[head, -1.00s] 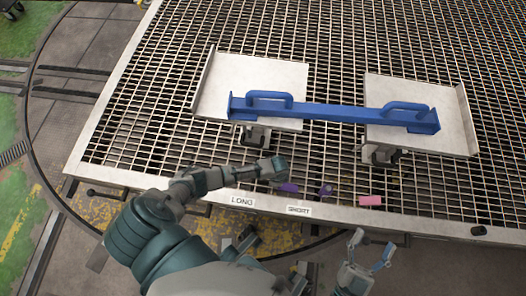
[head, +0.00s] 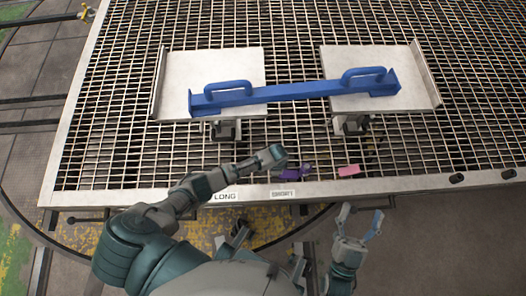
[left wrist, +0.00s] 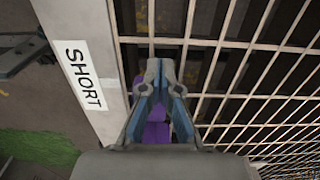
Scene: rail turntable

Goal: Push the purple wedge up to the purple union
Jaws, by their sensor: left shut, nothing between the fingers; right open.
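Two small purple pieces lie on the grating near its front edge, side by side and seemingly touching. The left one (head: 289,175) is likely the wedge and the right one (head: 306,169) the union; their shapes are too small to tell surely. My left gripper (head: 275,160) is low, just left of and above them, its fingertips hard to see. In the left wrist view its fingers (left wrist: 164,75) are shut and empty, with purple (left wrist: 157,133) showing between and behind them, partly hidden. My right gripper (head: 360,218) is open and empty, in front of the table edge.
A pink block (head: 349,170) lies right of the purple pieces. A blue bar with handles (head: 300,91) spans two grey plates (head: 240,68) behind. LONG (head: 224,196) and SHORT (head: 282,194) labels sit on the front rim. Open grating lies at right.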

